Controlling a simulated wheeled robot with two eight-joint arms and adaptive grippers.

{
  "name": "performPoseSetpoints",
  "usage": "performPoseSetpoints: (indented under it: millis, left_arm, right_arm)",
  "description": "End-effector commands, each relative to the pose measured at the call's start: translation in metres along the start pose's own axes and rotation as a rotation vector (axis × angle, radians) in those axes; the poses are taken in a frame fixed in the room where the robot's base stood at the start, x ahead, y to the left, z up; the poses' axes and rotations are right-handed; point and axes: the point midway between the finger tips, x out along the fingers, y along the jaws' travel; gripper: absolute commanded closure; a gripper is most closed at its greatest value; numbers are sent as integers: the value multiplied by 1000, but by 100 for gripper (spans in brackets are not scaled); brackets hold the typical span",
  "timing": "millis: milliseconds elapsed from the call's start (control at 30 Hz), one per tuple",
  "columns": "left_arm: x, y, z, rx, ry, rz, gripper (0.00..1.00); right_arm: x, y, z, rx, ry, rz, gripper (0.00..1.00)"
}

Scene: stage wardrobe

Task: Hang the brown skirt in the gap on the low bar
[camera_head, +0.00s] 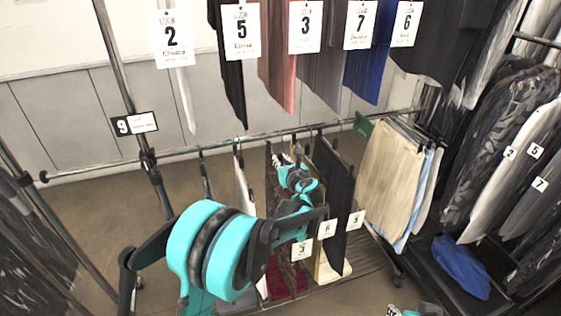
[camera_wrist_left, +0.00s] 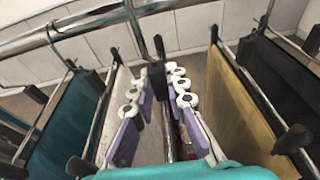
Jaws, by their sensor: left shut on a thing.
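The low bar (camera_head: 225,143) runs across the middle of the head view and along the top of the left wrist view (camera_wrist_left: 90,20). My left gripper (camera_head: 300,178) is just below it among the hanging clothes. In the left wrist view its purple fingers (camera_wrist_left: 165,105) are shut around a dark hanger (camera_wrist_left: 158,48) whose hook is at the bar. A narrow dark red-brown strip (camera_wrist_left: 169,130) shows below, between the fingers; it looks like the brown skirt, mostly hidden by the gripper. I cannot tell whether the hook bears on the bar.
A pale garment (camera_wrist_left: 125,115) hangs left of the fingers and a mustard one (camera_wrist_left: 235,95) right, both close. Beige garments (camera_head: 395,180) fill the bar's right end. The bar's left end (camera_head: 90,171) is bare. Numbered clothes (camera_head: 305,60) hang above. A blue cloth (camera_head: 460,265) lies right.

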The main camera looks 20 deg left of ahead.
Motion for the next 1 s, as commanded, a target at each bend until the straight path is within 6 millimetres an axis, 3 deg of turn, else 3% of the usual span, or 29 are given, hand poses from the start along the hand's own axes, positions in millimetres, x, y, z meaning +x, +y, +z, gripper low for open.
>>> performPoseSetpoints:
  millis: [267,1000]
  left_arm:
    - [2,0,1,1,-1,0,100]
    - [38,0,10,0,0,0,100]
  right_arm:
    - [0,0,0,0,0,0,60]
    - [0,0,0,0,0,0,60]
